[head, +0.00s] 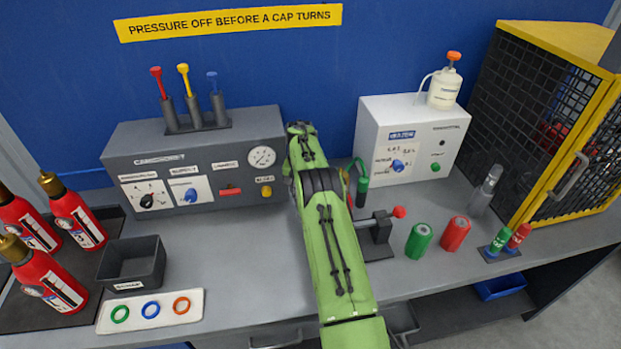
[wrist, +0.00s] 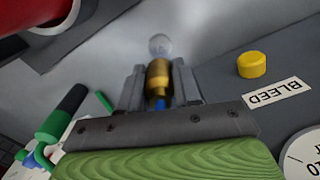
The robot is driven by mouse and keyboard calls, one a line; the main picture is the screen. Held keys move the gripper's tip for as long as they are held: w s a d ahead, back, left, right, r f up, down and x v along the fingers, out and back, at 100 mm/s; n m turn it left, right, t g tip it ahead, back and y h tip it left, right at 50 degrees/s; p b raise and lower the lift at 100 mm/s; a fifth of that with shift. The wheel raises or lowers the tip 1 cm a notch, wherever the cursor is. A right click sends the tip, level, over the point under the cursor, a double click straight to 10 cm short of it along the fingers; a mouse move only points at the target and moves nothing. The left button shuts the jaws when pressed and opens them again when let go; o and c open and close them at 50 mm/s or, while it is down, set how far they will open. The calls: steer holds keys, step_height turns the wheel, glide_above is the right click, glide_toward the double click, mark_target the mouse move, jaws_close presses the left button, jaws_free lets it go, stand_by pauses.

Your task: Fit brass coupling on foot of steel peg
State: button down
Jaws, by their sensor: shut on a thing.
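My gripper (wrist: 158,70) is shut on the brass coupling (wrist: 158,82), a short gold cylinder, in the wrist view. The fingers stand on either side of it. Just beyond the coupling is a pale, glassy round shape (wrist: 160,45); it may be the steel peg seen near end-on, but I cannot tell for sure. I cannot tell whether coupling and round shape touch. In the head view my green arm hides the gripper, the coupling and whatever is at its tip.
The grey panel (head: 127,150) with gauge and yellow button (wrist: 252,65) is close to my gripper. Right of my arm are a red-knobbed fixture (head: 377,236), a green cylinder (head: 419,241), a red cylinder (head: 455,234) and a white box (head: 408,110). Extinguishers (head: 38,226) stand left.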

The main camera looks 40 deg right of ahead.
steer(key=shift+w+f, duration=0.1)
steer(key=shift+f, duration=0.45)
steer(key=shift+f+b, duration=2.1)
steer(key=shift+f, duration=0.65)
steer(key=c, duration=0.7)
jaws_free()
steer(key=shift+r, duration=0.15)
step_height(320, 180, up, 16)
steer(key=p, duration=0.6)
steer(key=shift+d, duration=0.1)
steer(key=shift+f, duration=0.2)
